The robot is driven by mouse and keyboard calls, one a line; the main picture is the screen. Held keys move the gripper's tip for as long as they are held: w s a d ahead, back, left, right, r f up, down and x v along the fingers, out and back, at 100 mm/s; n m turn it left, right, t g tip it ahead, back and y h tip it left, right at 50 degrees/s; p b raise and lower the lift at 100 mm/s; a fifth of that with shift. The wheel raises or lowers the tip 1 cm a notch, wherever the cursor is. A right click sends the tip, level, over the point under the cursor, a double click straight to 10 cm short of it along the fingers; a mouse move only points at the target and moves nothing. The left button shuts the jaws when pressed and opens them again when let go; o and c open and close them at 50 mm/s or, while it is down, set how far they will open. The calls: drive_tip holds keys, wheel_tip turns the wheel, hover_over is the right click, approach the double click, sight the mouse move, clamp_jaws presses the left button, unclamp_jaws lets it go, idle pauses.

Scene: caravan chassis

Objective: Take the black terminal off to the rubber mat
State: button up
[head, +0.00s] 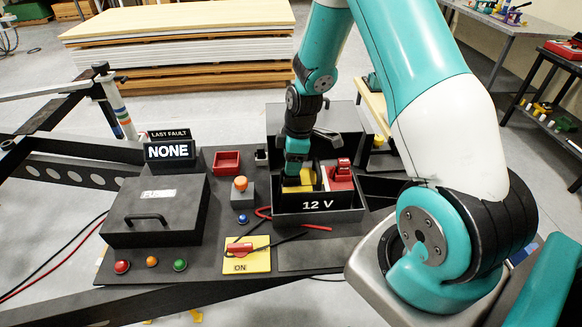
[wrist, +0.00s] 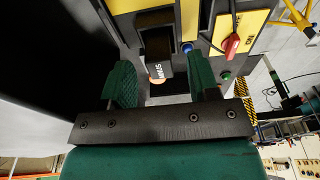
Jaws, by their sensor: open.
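The black terminal (wrist: 156,44) shows in the wrist view, with a pale-lettered label and a round copper-coloured end. My gripper (wrist: 160,80) is open, its green fingers on either side of the terminal's near end; I cannot tell whether they touch it. In the head view my gripper (head: 292,182) reaches down into the 12 V box (head: 318,218), over the left part of the yellow-topped battery (head: 308,174), and hides the black terminal. A flat dark patch, apparently the rubber mat (head: 312,258), lies in front of the box.
The red terminal (head: 341,174) sits right of my gripper in the box. The raised box lid (head: 283,119) stands behind. The yellow switch plate (head: 247,262), with a red handle and black cable, adjoins the mat. The fuse box (head: 155,211) is left. The mat looks clear.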

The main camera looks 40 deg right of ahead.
drive_tip(key=shift+a+f, duration=0.1)
drive_tip(key=shift+f, duration=0.65)
drive_tip(key=c, duration=1)
drive_tip(key=shift+r, duration=0.1)
